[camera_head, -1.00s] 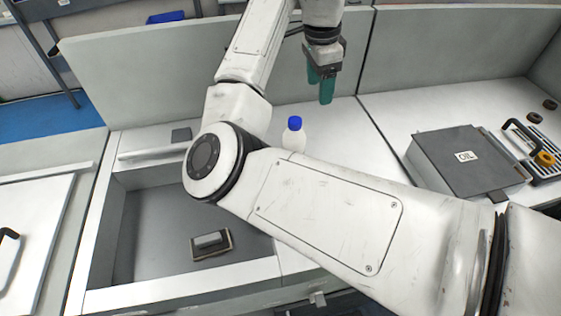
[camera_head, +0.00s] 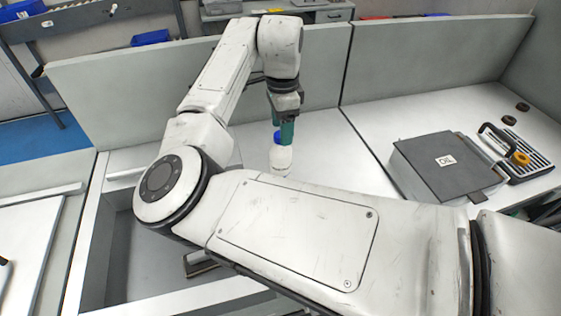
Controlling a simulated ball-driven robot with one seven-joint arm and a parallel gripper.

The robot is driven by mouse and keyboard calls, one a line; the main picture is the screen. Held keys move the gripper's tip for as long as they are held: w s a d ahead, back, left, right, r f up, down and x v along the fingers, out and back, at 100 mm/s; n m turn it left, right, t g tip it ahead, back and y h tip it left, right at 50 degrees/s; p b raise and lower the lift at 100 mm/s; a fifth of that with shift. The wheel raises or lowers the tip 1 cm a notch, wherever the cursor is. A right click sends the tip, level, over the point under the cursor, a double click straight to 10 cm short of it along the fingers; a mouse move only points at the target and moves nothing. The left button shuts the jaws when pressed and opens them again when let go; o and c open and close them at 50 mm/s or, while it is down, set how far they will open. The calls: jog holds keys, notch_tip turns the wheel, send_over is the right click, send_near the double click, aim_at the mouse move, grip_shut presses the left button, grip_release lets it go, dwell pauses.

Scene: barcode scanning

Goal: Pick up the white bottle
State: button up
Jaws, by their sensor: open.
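The white bottle (camera_head: 281,158) with a blue cap (camera_head: 277,137) stands upright on the light worktop, just behind my forearm, which hides its lowest part. My gripper (camera_head: 284,133) has green fingers pointing down. It is at the height of the bottle's cap, with the fingers over or beside the cap and upper bottle. The fingers overlap in this view, so I cannot tell whether they touch the bottle. The jaws are open.
A grey box labelled OIL (camera_head: 446,165) sits on the right worktop, beside a slotted tray (camera_head: 527,150). A sunken grey bin (camera_head: 140,262) is at the left, partly hidden by my arm. A grey panel (camera_head: 130,95) stands behind. The worktop right of the bottle is clear.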

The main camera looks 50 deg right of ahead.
aim_at(280, 161)
jog(key=shift+f, duration=1.4)
grip_shut()
